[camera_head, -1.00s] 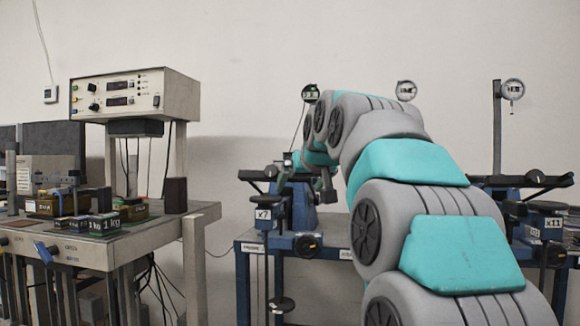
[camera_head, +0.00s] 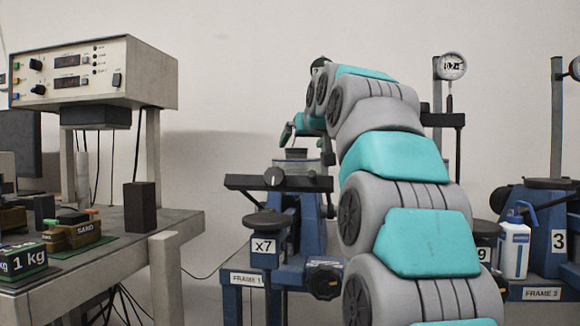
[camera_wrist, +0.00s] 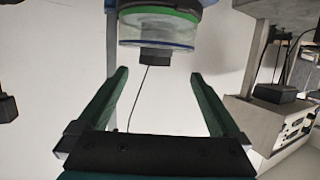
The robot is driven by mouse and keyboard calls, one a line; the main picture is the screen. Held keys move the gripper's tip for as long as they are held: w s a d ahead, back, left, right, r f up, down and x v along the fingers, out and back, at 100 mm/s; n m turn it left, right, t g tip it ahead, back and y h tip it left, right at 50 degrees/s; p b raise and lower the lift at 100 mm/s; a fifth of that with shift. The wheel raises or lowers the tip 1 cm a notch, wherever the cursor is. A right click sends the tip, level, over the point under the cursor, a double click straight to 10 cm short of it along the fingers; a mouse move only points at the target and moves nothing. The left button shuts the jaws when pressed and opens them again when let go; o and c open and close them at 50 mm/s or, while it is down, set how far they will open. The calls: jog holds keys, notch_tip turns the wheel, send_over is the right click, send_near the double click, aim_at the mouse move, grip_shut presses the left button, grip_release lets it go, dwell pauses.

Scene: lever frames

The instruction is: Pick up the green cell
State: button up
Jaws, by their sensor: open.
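The green cell (camera_wrist: 160,30) shows at the top of the wrist view. It is a clear round body with a green band and a dark stub (camera_wrist: 155,57) on the end facing my gripper. My gripper (camera_wrist: 159,73) is open and empty. The stub lies near the line between the fingertips, and I cannot tell its depth. In the head view a clear cylinder with a dark top (camera_head: 297,153), seemingly this cell, stands on the blue Frame 1 (camera_head: 310,225). A finger of my gripper shows just above and left of it; my arm hides the rest.
A thin dark line (camera_wrist: 137,98) runs down from the stub between the fingers. Frame 1 has a dark crossbar (camera_head: 245,182) and an x7 hanger (camera_head: 264,246). A bench with an instrument box (camera_head: 150,75) and weights stands at left. Dial gauges and a white bottle (camera_head: 514,248) are at right.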

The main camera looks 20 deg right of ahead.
aim_at(298, 149)
jog(key=shift+w+d, duration=0.2)
jog(key=shift+w, duration=0.5)
jog(key=shift+d+p+x, duration=0.2)
jog(key=shift+p+x, duration=0.2)
jog(key=shift+x, duration=1.35)
jog(key=shift+d+p+x, duration=0.15)
jog(key=shift+p+x, duration=0.2)
jog(key=shift+x, duration=1.45)
jog(key=shift+s, duration=0.1)
grip_shut()
jog(key=shift+r, duration=0.1)
